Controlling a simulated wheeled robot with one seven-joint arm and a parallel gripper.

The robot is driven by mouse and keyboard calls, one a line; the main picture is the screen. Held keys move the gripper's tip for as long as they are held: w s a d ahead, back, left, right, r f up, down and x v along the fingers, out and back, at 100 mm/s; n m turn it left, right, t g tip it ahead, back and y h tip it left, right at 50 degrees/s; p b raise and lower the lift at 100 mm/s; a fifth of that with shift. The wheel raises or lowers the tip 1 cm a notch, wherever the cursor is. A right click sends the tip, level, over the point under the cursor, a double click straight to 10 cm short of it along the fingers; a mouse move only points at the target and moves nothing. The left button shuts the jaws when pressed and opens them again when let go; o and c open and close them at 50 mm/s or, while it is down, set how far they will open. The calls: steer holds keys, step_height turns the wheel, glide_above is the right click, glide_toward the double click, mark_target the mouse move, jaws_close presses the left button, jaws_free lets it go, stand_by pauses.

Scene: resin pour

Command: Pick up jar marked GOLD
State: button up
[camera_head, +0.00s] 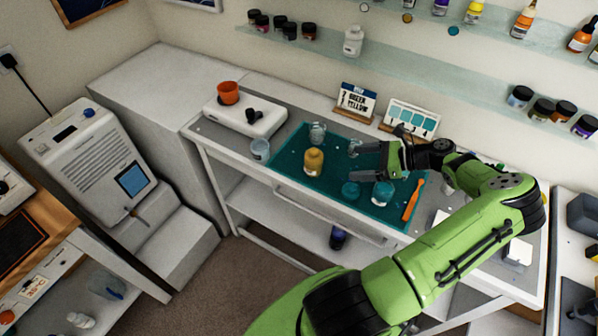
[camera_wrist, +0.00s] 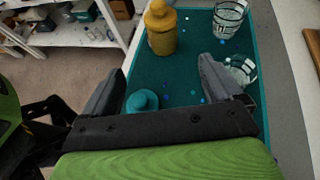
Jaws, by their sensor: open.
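A gold-yellow jar (camera_head: 314,161) with a narrower top stands upright on the teal mat (camera_head: 283,184); I cannot read any marking on it. It also shows in the wrist view (camera_wrist: 161,30), at the top, beyond the fingers. My gripper (camera_head: 360,161) is open and empty, to the right of the jar and apart from it. In the wrist view the gap between my fingers (camera_wrist: 160,78) faces the jar. A clear cup (camera_head: 355,148) is beside one finger, partly hidden by it in the wrist view (camera_wrist: 242,68).
Another clear cup (camera_head: 317,132) stands behind the jar.

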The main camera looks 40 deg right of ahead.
mark_target(312, 165)
steer(key=shift+s+d+f, duration=0.15)
steer(key=shift+s+d, duration=0.05)
steer(key=shift+d, duration=0.1)
steer(key=shift+w+a+f+m+t, duration=0.1)
steer(key=shift+w+a+m+t, duration=0.1)
steer(key=shift+m+t, duration=0.1)
steer(key=x, duration=1.5)
steer(key=shift+w+f, duration=0.25)
steer(key=shift+f, duration=0.05)
steer(key=shift+r, duration=0.1)
steer(key=c, duration=1.3)
